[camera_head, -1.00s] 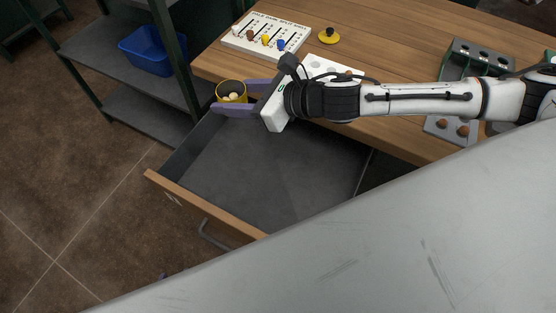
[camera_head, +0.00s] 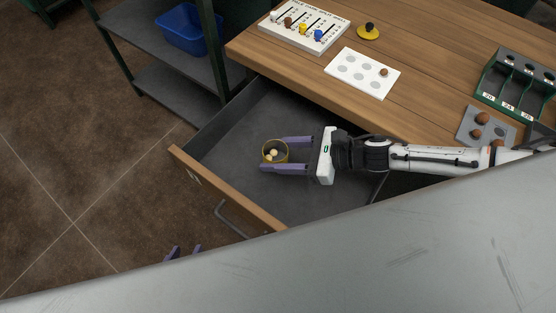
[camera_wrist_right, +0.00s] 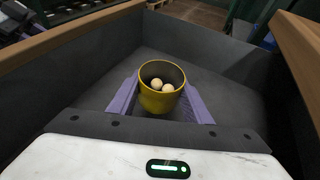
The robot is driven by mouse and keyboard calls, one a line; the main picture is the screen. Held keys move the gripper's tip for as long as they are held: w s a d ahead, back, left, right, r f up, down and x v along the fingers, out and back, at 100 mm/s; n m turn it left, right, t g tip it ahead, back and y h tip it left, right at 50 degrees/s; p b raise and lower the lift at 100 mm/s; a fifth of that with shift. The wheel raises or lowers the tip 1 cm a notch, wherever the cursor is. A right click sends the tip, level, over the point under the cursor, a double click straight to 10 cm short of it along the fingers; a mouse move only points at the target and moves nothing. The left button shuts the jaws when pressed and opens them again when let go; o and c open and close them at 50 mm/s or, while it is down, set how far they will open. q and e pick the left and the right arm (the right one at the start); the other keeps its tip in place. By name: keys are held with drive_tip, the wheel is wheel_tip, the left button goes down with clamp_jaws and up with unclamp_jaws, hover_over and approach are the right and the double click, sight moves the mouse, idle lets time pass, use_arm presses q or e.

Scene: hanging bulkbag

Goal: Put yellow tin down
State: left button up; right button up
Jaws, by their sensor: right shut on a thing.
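The yellow tin (camera_head: 265,158) holds pale round balls and is upright inside the outline of the open drawer (camera_head: 225,140). My right gripper (camera_head: 287,154) is shut on it, one purple finger on each side. In the right wrist view the tin (camera_wrist_right: 160,103) sits between the fingertips, with drawer walls around it. I cannot tell whether its base touches the drawer floor. Only the purple fingertips of my left gripper (camera_head: 185,251) show at the bottom left, apart and with nothing seen between them, outside the drawer front.
The drawer floor around the tin is bare. On the wooden desk are a peg board (camera_head: 304,27), a white card with grey circles (camera_head: 350,72), a yellow disc with a black knob (camera_head: 368,32) and a green rack (camera_head: 515,82). A blue bin (camera_head: 183,30) stands on the left shelf.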

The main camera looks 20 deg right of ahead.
drive_tip(key=shift+f, duration=1.55)
drive_tip(key=shift+f+b, duration=0.2)
drive_tip(key=shift+b, duration=0.2)
drive_tip(key=o, duration=1.2)
drive_tip(key=shift+s+d+r, duration=0.1)
drive_tip(key=shift+d+r, duration=0.05)
drive_tip(key=shift+r, duration=0.1)
drive_tip(key=v, duration=0.7)
